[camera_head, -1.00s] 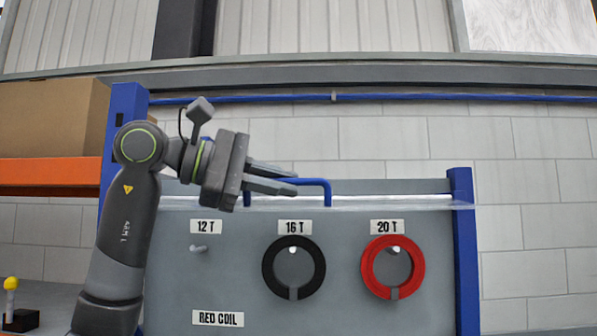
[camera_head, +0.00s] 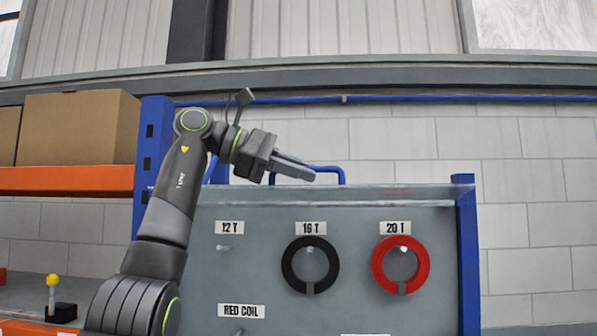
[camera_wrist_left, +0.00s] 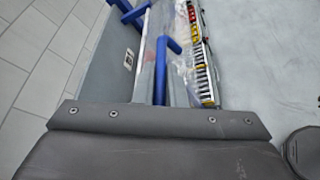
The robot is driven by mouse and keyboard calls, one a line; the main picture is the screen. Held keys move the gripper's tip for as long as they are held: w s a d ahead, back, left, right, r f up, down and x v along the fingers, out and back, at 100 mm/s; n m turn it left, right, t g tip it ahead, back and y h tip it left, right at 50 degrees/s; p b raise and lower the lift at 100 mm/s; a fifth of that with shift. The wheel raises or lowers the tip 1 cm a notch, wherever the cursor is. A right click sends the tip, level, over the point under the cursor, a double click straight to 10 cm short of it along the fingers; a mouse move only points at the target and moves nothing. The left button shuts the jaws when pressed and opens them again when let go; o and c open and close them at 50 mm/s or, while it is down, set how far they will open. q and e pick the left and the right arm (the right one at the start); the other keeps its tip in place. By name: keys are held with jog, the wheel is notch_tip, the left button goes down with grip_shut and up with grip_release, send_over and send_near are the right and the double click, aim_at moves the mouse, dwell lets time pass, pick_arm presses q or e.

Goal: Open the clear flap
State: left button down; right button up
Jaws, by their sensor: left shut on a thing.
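The clear flap (camera_head: 400,203) shows as a thin, pale, see-through strip along the top of a grey board; its exact tilt is hard to tell. In the left wrist view the clear flap (camera_wrist_left: 181,78) is a glossy sheet beside a blue bar. A blue bent handle (camera_head: 333,169) rises above the board's top edge. My left gripper (camera_head: 314,174) is at this handle, shut on it, with its fingers partly covering the handle's left part. The blue handle also shows in the left wrist view (camera_wrist_left: 160,70). My right gripper is out of view.
The board (camera_head: 350,225) carries a black ring (camera_head: 289,265) under "16 T" and a red ring (camera_head: 423,268) under "20 T"; the "12 T" peg is bare. An orange-beamed shelf (camera_head: 70,181) with cardboard boxes (camera_head: 80,127) stands left. A yellow-knobbed lever (camera_head: 53,281) is lower left.

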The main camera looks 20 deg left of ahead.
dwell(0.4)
pick_arm(q)
jog(key=c, duration=1.5)
grip_release()
jog(key=shift+w, duration=0.1)
jog(key=shift+a, duration=0.1)
jog(key=shift+v, duration=8.65)
jog(key=shift+r, duration=0.1)
